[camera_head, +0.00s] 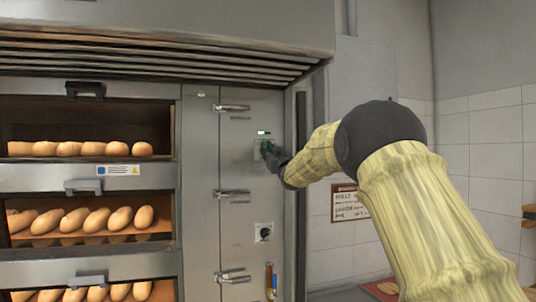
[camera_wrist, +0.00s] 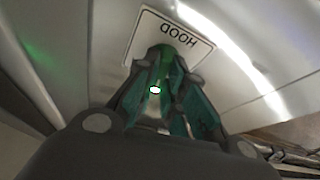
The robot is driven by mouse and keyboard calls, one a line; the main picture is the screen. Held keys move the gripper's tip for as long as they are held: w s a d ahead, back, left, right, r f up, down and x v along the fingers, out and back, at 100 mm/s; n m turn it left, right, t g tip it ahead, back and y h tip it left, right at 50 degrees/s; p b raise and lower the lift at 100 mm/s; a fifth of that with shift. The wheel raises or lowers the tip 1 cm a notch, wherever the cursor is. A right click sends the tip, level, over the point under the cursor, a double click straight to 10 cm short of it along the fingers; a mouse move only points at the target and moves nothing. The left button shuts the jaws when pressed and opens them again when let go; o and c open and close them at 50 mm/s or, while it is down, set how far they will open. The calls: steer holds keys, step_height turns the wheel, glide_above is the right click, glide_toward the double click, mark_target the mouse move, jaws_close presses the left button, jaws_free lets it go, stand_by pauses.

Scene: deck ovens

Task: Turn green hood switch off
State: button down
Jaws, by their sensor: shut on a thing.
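The green hood switch (camera_wrist: 172,52) sits on a pale plate (camera_wrist: 198,46) lettered HOOD, which appears upside down in the wrist view. My gripper (camera_wrist: 168,85) is at the switch, its fingers shut on it and hiding most of it. A small bright spot shows between the fingers. In the head view, my gripper (camera_head: 272,153) reaches the plate on the grey oven side panel, and the switch is largely covered. A small lit green indicator (camera_head: 264,132) shows just above it. The angle of the switch is hard to tell.
Another dark knob (camera_head: 264,232) is lower on the same panel. Door handles (camera_head: 232,108) stick out left of my gripper. Oven decks with bread loaves (camera_head: 88,148) are open at the left. A sign (camera_head: 346,203) hangs on the wall.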

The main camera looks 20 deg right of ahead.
steer(key=shift+r+n+g+y, duration=0.15)
steer(key=shift+n+g+y, duration=0.4)
steer(key=shift+n, duration=1)
steer(key=shift+r+n+g+y, duration=0.1)
steer(key=shift+r+n+y, duration=0.1)
steer(key=shift+n+y, duration=1.05)
steer(key=shift+r+n+g+y, duration=0.15)
steer(key=shift+n+g+y, duration=0.2)
steer(key=shift+n, duration=1.55)
steer(key=shift+p, duration=0.3)
steer(key=c, duration=1.5)
jaws_free()
steer(key=shift+d, duration=0.15)
steer(key=v, duration=1.2)
steer(key=shift+f, duration=0.2)
